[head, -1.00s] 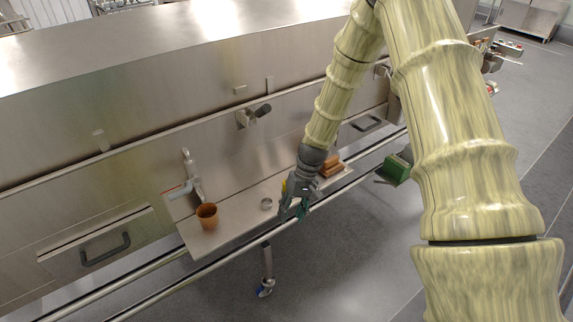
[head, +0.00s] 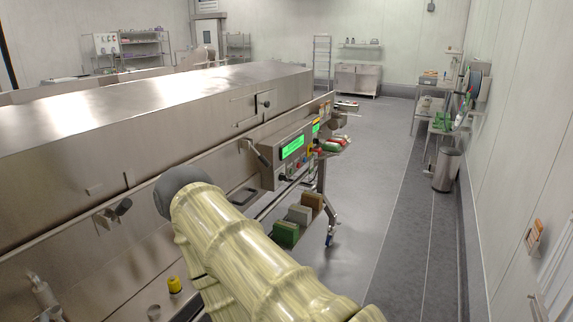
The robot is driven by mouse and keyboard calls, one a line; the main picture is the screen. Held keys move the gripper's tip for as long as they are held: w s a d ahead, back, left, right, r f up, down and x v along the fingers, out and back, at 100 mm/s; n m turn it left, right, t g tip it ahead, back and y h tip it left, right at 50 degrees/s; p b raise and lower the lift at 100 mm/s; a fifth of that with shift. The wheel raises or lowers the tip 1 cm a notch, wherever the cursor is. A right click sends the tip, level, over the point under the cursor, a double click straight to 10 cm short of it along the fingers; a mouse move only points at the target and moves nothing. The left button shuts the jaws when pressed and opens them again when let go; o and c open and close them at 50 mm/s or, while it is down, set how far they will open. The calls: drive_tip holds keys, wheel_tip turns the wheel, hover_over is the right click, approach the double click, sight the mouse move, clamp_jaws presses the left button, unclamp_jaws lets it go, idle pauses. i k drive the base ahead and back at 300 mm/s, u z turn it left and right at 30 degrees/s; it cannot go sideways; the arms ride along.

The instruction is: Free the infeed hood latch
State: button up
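The long steel hood (head: 150,105) runs from the left foreground to the middle of the head view. Several fittings on it could be the latch: a dark-knobbed fitting (head: 113,213) on the near side wall, a small panel with a black knob (head: 263,104) farther along, and a lever (head: 253,150) beside the control box. I cannot tell which one is the infeed latch or whether any is fastened. My pale, streaked arm crosses the lower middle, with a dark grey rounded joint at its upper end. My gripper is not in view.
A control box (head: 289,152) with a green screen stands on the hood's side. Green (head: 285,233), grey (head: 299,214) and brown (head: 312,200) blocks sit below it. A yellow object (head: 174,286) is at lower left. The floor (head: 375,190) to the right is open.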

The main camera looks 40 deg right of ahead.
sight(261, 158)
drive_tip(key=z, duration=2.4)
drive_tip(key=i, duration=2.1)
drive_tip(key=u, duration=2)
